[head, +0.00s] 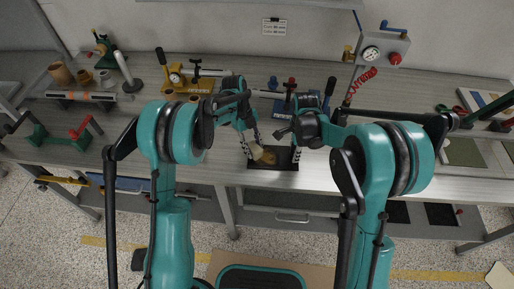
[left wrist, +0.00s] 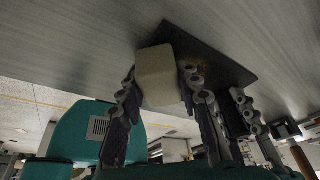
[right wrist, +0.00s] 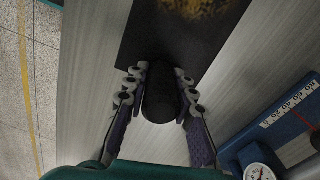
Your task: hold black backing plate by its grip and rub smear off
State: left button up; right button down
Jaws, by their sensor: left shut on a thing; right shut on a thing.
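The black backing plate (head: 284,159) lies on the bench near its front edge; it also shows in the left wrist view (left wrist: 225,57) and the right wrist view (right wrist: 150,40). My right gripper (right wrist: 160,92) is shut around its dark round grip (right wrist: 160,105). A rusty-yellow smear (right wrist: 195,8) is on the plate at the top of the right wrist view. My left gripper (head: 254,149) is shut on a cream block (left wrist: 156,76), held over the plate. The block's face against the plate is hidden, so contact is unclear. Some brown smear shows beside the block in the left wrist view.
A blue fixture (head: 290,98) stands behind the plate, and a yellow fixture with a gauge (head: 188,82) is back left. A gauge box (head: 382,50) with a red coiled hose is back right. Bare bench (head: 215,170) lies left of the plate.

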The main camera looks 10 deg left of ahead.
aim_at(267, 159)
pick_arm(q)
jog(key=shift+d+f, duration=0.2)
jog(key=shift+d, duration=2.05)
jog(key=shift+d+r, duration=0.1)
jog(key=shift+d, duration=1.95)
jog(key=shift+s+a+r, duration=0.1)
jog(key=shift+s+a, duration=0.05)
jog(key=shift+s, duration=0.3)
jog(key=shift+a, duration=2.1)
jog(key=shift+s+a, duration=0.1)
jog(key=shift+a, duration=1.95)
jog(key=shift+d, duration=4.15)
